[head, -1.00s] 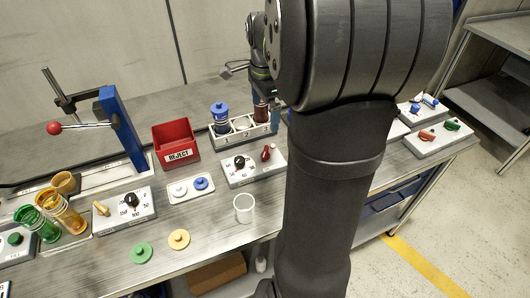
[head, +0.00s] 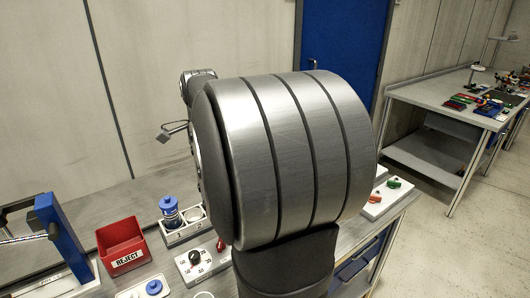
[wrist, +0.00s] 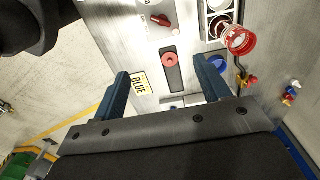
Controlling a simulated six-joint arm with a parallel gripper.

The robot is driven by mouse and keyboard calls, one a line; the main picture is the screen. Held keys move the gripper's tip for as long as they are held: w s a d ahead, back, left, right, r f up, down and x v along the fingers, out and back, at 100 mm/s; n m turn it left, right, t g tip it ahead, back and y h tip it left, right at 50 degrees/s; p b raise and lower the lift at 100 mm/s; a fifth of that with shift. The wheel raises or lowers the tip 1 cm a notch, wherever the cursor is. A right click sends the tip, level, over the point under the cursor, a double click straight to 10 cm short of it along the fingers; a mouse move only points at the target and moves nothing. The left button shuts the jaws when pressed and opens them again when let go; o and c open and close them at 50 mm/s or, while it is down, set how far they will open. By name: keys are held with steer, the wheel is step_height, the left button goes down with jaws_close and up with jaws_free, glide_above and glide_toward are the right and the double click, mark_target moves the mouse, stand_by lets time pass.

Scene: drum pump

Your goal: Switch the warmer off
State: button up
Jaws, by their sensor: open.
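No part in view carries a readable warmer label, so I cannot tell for certain which one is the warmer. A pale control box (head: 207,272) with a black dial (head: 195,257) and a red switch (head: 221,245) stands on the bench in the head view, partly hidden by my arm. In the wrist view a red switch (wrist: 160,20) sits on a pale panel (wrist: 143,14) beyond my fingers. My gripper (wrist: 163,84) is open, its two blue fingers wide apart with nothing held between them. The gripper is hidden behind my arm in the head view.
A rack (head: 184,234) holds a blue-lidded jar (head: 171,212). A red REJECT bin (head: 122,246) stands left of it. The wrist view shows a red ring (wrist: 241,41), a dark strip with a red round piece (wrist: 170,61) and a yellow BLUE label (wrist: 140,84).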

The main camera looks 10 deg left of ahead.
steer(key=shift+a+f, duration=0.15)
steer(key=shift+f, duration=0.1)
steer(key=c, duration=0.7)
steer(key=shift+s+a+f+m+h, duration=0.15)
steer(key=shift+a+f+m+h, duration=0.25)
steer(key=shift+a+f+m, duration=0.55)
jaws_close()
steer(key=s+a+f+m+h, duration=0.1)
steer(key=a+f+m, duration=0.1)
steer(key=a+f, duration=0.2)
steer(key=s+a+f+m+h, duration=0.1)
steer(key=a+f+m+h, duration=0.1)
steer(key=f, duration=0.6)
steer(key=shift+s+a+m+t+h, duration=0.35)
steer(key=shift+a+m, duration=0.2)
steer(key=shift+a, duration=0.55)
